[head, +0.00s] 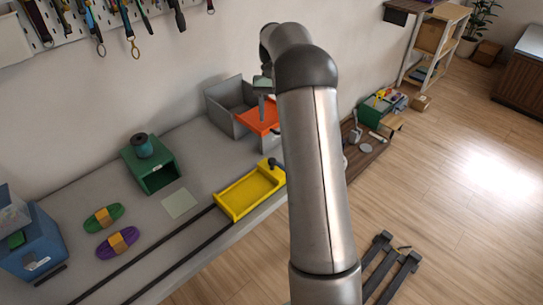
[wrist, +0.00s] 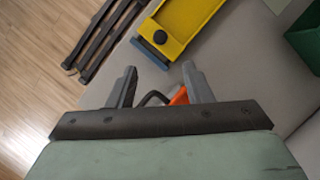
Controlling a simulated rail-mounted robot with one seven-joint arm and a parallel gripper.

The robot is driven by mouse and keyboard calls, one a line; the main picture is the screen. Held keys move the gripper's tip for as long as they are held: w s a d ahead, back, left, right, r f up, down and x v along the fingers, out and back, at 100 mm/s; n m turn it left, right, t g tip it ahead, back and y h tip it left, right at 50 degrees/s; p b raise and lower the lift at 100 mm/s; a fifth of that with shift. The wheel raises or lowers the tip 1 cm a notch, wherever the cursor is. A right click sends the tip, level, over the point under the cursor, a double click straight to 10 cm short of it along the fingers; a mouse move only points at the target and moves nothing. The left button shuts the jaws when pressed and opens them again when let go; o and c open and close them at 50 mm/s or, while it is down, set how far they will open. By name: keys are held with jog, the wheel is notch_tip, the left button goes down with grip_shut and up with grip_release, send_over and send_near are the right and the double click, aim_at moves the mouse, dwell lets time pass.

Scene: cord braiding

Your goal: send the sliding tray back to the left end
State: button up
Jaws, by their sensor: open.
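The sliding tray (head: 245,194) is a shallow yellow tray at the right end of two dark rails (head: 165,250) on the grey bench. A black knob (head: 274,164) stands on its right end. The wrist view shows the tray (wrist: 190,18) at the top, with its knob (wrist: 186,40) toward the gripper. My gripper (wrist: 160,80) is open, apart from the tray and knob. In the head view it is partly hidden behind my arm, above an orange panel (head: 257,116). Between its fingers the wrist view shows a black bent handle (wrist: 155,98) and some orange; contact cannot be told.
A grey open box (head: 232,100) stands at the wall by the orange panel. A green box with a spool (head: 152,172) stands behind the rails. Green and purple cord bundles (head: 118,243) and a blue bin (head: 38,248) sit at the left. The rails left of the tray look clear.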

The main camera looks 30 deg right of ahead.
aim_at(272, 160)
jog(key=p+x, duration=0.1)
jog(key=x, duration=1.3)
grip_shut()
